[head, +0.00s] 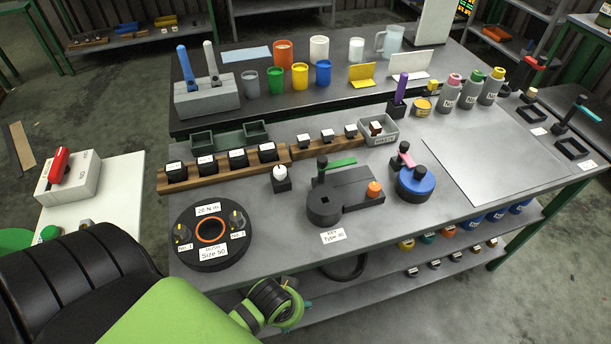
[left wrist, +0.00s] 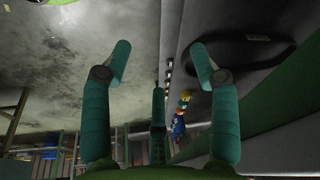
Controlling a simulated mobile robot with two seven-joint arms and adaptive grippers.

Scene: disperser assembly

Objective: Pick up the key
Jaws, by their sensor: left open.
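A label reading "KEY Type 30" (head: 333,235) lies on the workbench in the head view. Just behind it sits a black fixture (head: 325,208) with a square hole, a green bar (head: 338,164) and an orange knob (head: 375,188). I cannot tell for certain which part is the key. My left gripper (left wrist: 160,65) is open, with teal fingers spread and nothing between them. In the head view it is mostly hidden behind my green wrist, low at the bench's front edge. It is apart from the fixture. My right gripper is not in view.
A round black disc fixture (head: 210,262) labelled "Size 50" stands left of the key label. A blue round part (head: 416,182) is to the right. A black loop (head: 344,268) lies on the lower shelf, also in the left wrist view (left wrist: 240,48). A grey mat (head: 510,150) is clear.

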